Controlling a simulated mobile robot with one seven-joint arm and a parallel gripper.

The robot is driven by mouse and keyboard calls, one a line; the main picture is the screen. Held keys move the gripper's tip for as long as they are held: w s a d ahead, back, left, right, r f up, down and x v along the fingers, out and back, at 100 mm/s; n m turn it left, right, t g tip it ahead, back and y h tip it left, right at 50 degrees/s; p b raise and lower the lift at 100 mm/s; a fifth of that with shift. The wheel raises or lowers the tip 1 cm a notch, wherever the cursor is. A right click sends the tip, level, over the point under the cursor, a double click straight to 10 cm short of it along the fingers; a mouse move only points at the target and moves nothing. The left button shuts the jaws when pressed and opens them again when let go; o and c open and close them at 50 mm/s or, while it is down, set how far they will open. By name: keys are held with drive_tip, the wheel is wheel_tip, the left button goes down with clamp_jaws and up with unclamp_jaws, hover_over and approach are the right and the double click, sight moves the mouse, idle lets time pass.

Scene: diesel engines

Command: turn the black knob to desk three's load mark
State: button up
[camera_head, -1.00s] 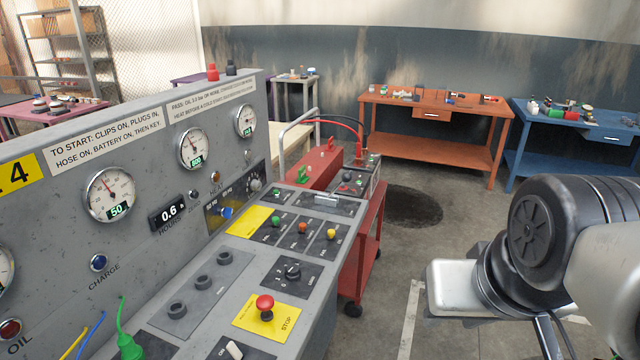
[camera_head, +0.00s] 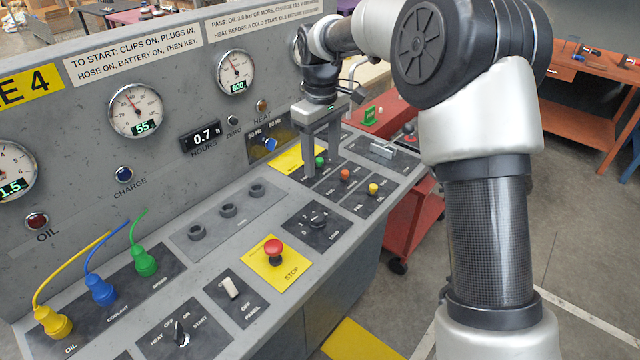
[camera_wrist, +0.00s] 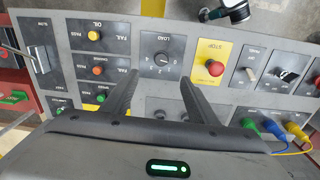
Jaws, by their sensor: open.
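The desk (camera_head: 215,300) has a black knob (camera_head: 317,219) on a dark plate marked LOAD, with small marks around it. The knob also shows in the wrist view (camera_wrist: 161,59), upside down, with numbers around it that are too small to read surely. My gripper (camera_head: 322,163) is open and empty, pointing down above the desk's far part near the green, orange and yellow buttons. In the wrist view its fingers (camera_wrist: 165,80) spread below the knob in the picture, and neither visibly touches it. A yellow sign ending in "E 4" (camera_head: 30,88) is on the upright panel.
A red stop button (camera_head: 273,247) stands up close to the knob. A white switch (camera_head: 229,288), a key switch (camera_head: 180,333) and yellow, blue and green plugs (camera_head: 101,290) are nearer. The upright gauge panel (camera_head: 180,90) borders the desk's left. A red cart (camera_head: 412,222) stands beyond.

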wheel_tip(320, 180, down, 2)
drive_tip(key=w+a+f, duration=0.1)
approach(317, 217)
drive_tip(key=f, duration=0.8)
drive_tip(key=shift+w+f+p, duration=0.2)
drive_tip(key=shift+f+p, duration=0.1)
drive_tip(key=shift+f, duration=0.1)
drive_tip(key=c, duration=1)
drive_tip(key=shift+c, duration=0.2)
